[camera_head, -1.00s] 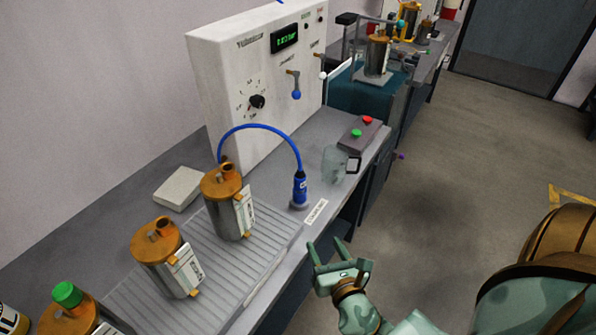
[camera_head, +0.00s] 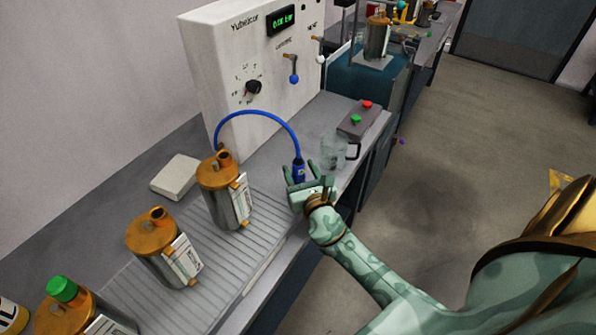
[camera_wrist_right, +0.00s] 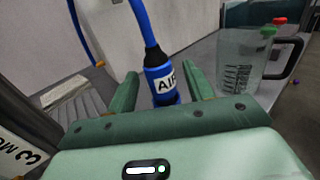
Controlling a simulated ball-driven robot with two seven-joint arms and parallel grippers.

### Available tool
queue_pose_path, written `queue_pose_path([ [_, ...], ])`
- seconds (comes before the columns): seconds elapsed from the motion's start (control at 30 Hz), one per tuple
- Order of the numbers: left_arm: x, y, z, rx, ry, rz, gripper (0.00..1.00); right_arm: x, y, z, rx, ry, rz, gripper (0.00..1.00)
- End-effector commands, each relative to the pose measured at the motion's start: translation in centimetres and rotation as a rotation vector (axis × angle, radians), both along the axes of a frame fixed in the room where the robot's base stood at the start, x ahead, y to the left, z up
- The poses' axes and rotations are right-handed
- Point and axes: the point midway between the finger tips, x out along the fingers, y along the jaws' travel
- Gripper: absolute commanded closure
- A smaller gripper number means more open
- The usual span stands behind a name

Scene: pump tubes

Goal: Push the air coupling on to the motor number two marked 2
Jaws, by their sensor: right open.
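The blue air coupling (camera_head: 298,169) stands upright on the bench at the end of a blue hose. In the right wrist view the coupling (camera_wrist_right: 163,83) reads "AIR" and is between the finger tips, slightly beyond them. My right gripper (camera_head: 299,175) is open, its fingers to either side of the coupling, with gaps showing. Three motors with orange tops stand to the left: one nearest the panel (camera_head: 225,200), a middle one (camera_head: 162,250), and a near one with a green cap (camera_head: 68,315). Their numbers are unreadable in the head view. A label starting with 3 (camera_wrist_right: 20,148) shows in the wrist view.
A clear jug (camera_head: 336,152) stands just right of the coupling. Behind are a button box (camera_head: 363,120) and a white control panel (camera_head: 240,60). A ribbed mat (camera_head: 205,262) lies under the motors. A pale block (camera_head: 176,178) lies behind them.

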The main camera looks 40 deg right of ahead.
Motion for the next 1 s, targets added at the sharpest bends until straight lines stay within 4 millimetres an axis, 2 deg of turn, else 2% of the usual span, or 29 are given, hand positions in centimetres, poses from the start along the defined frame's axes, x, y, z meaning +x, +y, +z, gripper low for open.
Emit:
queue_pose_path([
  [0.1, -0.2, 0.0, -0.2, 0.0, 0.004, 0.0, 0.64, 1.3, -0.3, 0.0, 0.0, 0.0, 0.0, 0.48],
  [0.33, -0.4, 0.0, -0.2, 0.0, 0.007, -0.001, 0.64, 1.5, -0.4, 0.0, 0.0, 0.0, 0.0, 0.48],
  [0.37, -0.4, 0.0, -0.2, 0.001, 0.008, -0.001, 0.64, 1.5, -0.4, 0.0, 0.0, 0.0, 0.0, 0.51],
  [0.53, -0.5, 0.0, -0.2, 0.0, 0.009, -0.002, 0.64, 1.5, -0.4, 0.0, 0.001, 0.0, 0.001, 0.97],
  [0.83, -0.5, 0.0, -0.1, 0.0, 0.009, -0.003, 0.64, 1.5, -0.4, 0.2, 0.001, 0.0, 0.001, 0.97],
  [1.0, -0.2, 0.0, 1.0, 0.0, 0.001, -0.003, 0.64, 1.5, -0.4, 1.7, 0.001, -0.003, 0.0, 0.97],
])
